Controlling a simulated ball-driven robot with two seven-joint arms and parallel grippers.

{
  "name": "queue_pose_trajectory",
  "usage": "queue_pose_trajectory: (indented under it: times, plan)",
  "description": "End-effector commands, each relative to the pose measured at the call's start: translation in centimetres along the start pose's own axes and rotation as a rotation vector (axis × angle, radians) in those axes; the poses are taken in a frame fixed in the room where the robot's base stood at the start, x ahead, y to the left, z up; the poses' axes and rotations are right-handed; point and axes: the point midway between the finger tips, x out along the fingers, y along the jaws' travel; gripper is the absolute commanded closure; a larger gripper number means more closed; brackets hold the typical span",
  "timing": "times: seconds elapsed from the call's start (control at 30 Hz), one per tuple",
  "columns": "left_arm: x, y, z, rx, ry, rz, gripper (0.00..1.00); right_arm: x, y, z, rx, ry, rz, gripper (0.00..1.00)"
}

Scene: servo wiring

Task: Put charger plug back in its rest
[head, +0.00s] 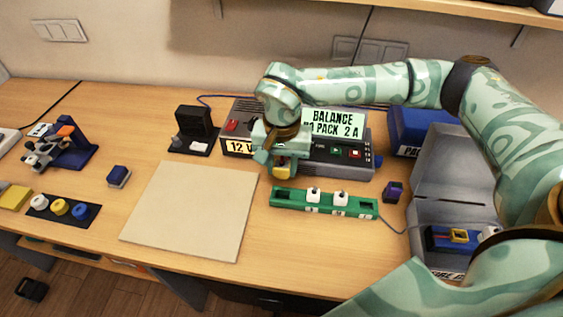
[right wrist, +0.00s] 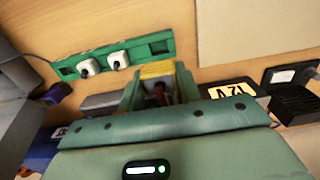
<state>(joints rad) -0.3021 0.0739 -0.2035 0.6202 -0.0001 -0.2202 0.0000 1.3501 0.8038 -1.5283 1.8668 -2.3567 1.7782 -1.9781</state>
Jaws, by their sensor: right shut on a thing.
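My right gripper (head: 281,168) is shut on a yellow plug (head: 282,173), held in front of the charger (head: 345,162) and just above the table. The right wrist view shows the yellow plug (right wrist: 157,70) between the two fingers, with something dark red behind it. The charger carries a "12 V" label (head: 238,147) and a "BALANCE" display. A green strip (head: 290,198) lies just in front of the gripper, with two white plugs in its middle and open slots at its ends. I cannot tell which part is the plug's rest. My left gripper is not in view.
A black stand (head: 194,124) is left of the charger. A beige mat (head: 190,210) lies front left. A small purple-and-black block (head: 393,191) is right of the strip. An open grey box (head: 455,170) holding a blue pack (head: 440,240) is at the right.

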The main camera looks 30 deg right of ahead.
Motion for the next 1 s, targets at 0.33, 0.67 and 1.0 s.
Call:
queue_pose_trajectory:
  times: [0.33, 0.67, 1.0]
  plan:
    - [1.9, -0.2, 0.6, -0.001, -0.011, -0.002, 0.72, 3.8, 0.0, 0.0, 0.0, -0.002, 0.002, 0.88]
    - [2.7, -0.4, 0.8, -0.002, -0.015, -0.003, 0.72, 5.7, 0.0, 0.0, 0.001, -0.001, 0.0, 0.88]
    - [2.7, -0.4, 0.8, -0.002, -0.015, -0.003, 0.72, 5.7, 0.0, 0.0, 0.0, 0.0, 0.0, 0.88]
